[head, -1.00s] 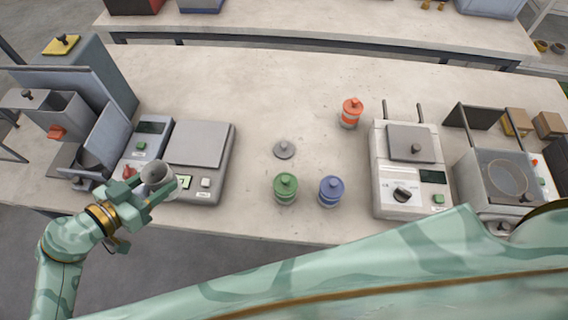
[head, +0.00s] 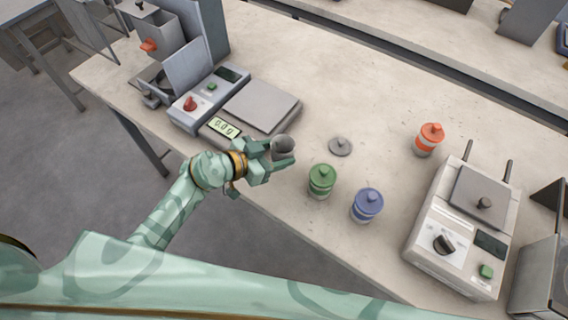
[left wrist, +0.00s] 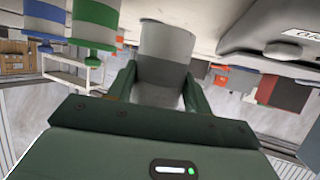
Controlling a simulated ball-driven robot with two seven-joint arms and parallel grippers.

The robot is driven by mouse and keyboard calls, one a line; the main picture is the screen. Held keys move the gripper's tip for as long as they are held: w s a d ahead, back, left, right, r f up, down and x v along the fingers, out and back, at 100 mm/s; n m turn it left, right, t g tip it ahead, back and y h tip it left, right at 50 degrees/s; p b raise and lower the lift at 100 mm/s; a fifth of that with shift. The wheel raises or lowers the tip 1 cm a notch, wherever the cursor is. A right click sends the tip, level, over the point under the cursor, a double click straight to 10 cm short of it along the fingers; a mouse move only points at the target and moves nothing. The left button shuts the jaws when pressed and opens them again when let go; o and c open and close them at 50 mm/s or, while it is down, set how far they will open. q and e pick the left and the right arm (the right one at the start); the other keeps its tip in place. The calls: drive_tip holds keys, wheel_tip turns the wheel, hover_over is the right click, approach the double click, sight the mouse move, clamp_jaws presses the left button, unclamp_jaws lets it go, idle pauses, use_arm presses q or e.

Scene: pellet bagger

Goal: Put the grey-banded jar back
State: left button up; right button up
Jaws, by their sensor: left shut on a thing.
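The grey-banded jar shows in the left wrist view (left wrist: 166,60) as a white and grey cylinder between my left gripper's fingers. In the head view the jar (head: 283,145) is small and lidless, with its dark mouth up. My left gripper (head: 277,158) is shut on it, over the front edge of the table beside the scale (head: 262,107). A loose grey lid with a knob (head: 341,146) lies on the table to the right of the jar. My right gripper is not in view.
A green-lidded jar (head: 321,180) and a blue-lidded jar (head: 367,204) stand right of my left gripper. An orange-lidded jar (head: 429,138) stands farther back. A sealing machine (head: 464,235) is at right. Bare tabletop lies around the grey lid.

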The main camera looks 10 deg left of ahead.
use_arm(q)
drive_tip(key=shift+w+d+f, duration=0.25)
drive_tip(key=shift+w+f, duration=0.1)
drive_tip(key=shift+f, duration=0.2)
drive_tip(key=f+b, duration=0.3)
drive_tip(key=f, duration=0.1)
drive_tip(key=shift+w+d, duration=0.15)
drive_tip(key=shift+d, duration=0.1)
drive_tip(key=shift+r, duration=0.2)
drive_tip(key=o, duration=1.3)
drive_tip(key=shift+f, duration=0.15)
drive_tip(key=shift+c, duration=0.2)
